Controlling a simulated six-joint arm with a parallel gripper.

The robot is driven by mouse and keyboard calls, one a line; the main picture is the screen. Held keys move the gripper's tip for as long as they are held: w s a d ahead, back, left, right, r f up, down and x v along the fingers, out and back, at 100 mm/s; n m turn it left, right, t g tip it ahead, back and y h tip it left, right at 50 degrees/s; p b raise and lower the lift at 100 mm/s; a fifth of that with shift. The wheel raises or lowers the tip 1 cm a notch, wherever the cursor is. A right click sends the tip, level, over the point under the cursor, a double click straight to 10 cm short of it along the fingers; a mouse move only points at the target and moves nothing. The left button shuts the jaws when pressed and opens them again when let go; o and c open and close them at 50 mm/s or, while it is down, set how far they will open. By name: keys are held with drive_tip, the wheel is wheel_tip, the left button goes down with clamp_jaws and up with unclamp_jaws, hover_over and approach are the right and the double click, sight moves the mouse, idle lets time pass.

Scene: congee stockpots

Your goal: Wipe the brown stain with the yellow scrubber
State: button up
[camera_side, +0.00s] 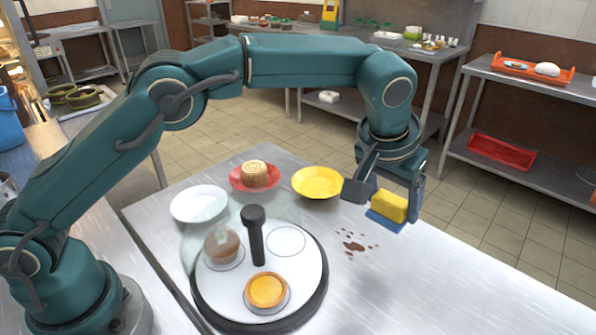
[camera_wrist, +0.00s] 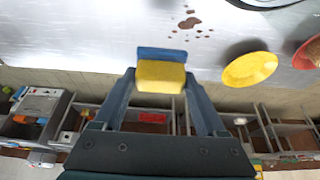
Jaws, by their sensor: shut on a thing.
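The yellow scrubber (camera_side: 390,205), with a blue underside, is held between the jaws of my gripper (camera_side: 392,196). In the wrist view the scrubber (camera_wrist: 161,76) sits between the two fingers of my gripper (camera_wrist: 163,90), its blue part facing the table. The scrubber appears to be raised a little above the table, though the exact gap is hard to tell. The brown stain (camera_side: 353,246) is a splatter of spots on the metal table, left of and nearer the side camera than the scrubber. The stain (camera_wrist: 190,22) also shows ahead of the scrubber in the wrist view.
A round tray (camera_side: 310,275) with a black upright handle, a tart and a covered cake stands left of the stain. A yellow plate (camera_side: 318,182), red plate (camera_side: 240,181) and white bowl (camera_side: 199,204) stand behind. The table (camera_side: 450,275) is clear right of the stain.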

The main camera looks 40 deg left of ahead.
drive_tip(key=shift+f, duration=1.35)
drive_tip(key=shift+f, duration=1.4)
drive_tip(key=shift+f, duration=0.35)
drive_tip(key=shift+f, duration=0.4)
drive_tip(key=shift+f, duration=0.35)
drive_tip(key=shift+f, duration=0.7)
drive_tip(key=shift+f, duration=0.35)
